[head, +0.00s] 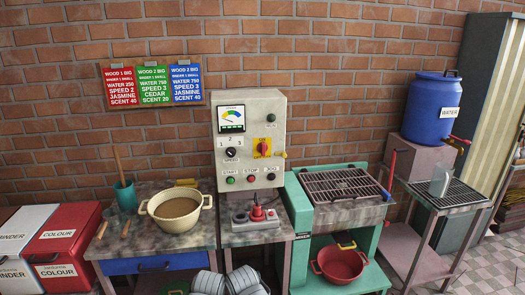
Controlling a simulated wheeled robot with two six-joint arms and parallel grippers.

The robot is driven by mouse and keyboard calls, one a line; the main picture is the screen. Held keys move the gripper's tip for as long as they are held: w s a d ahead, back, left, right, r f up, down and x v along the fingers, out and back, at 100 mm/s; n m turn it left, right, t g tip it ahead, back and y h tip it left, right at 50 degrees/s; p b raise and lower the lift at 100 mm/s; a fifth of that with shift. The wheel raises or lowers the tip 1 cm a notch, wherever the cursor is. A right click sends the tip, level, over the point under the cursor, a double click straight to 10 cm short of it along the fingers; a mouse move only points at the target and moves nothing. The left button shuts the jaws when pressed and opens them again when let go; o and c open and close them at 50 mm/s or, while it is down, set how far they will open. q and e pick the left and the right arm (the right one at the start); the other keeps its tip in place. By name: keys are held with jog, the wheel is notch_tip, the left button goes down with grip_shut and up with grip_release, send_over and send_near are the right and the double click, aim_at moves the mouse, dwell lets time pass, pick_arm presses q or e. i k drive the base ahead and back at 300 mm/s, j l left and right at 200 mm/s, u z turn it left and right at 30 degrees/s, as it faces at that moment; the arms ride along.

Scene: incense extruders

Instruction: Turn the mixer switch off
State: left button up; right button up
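A pale control panel (245,142) stands against the brick wall in the head view. On it a yellow plate carries a red rotary switch (263,147), which looks roughly upright. Below are a green START button (230,180), a red STOP button (251,178) and a black JOG button (271,176). A dark green round part marked RUN (271,118) is at upper right.
A low stand (258,238) below the panel holds a red-topped device (257,213). A table to its left bears a cream bowl (176,213). A green grill-topped unit (340,187) stands right.

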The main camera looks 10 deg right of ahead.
aim_at(261, 148)
jog(key=i+l+z, duration=0.25)
jog(key=i+l, duration=0.2)
jog(key=i+l+z, duration=0.3)
jog(key=i, duration=0.2)
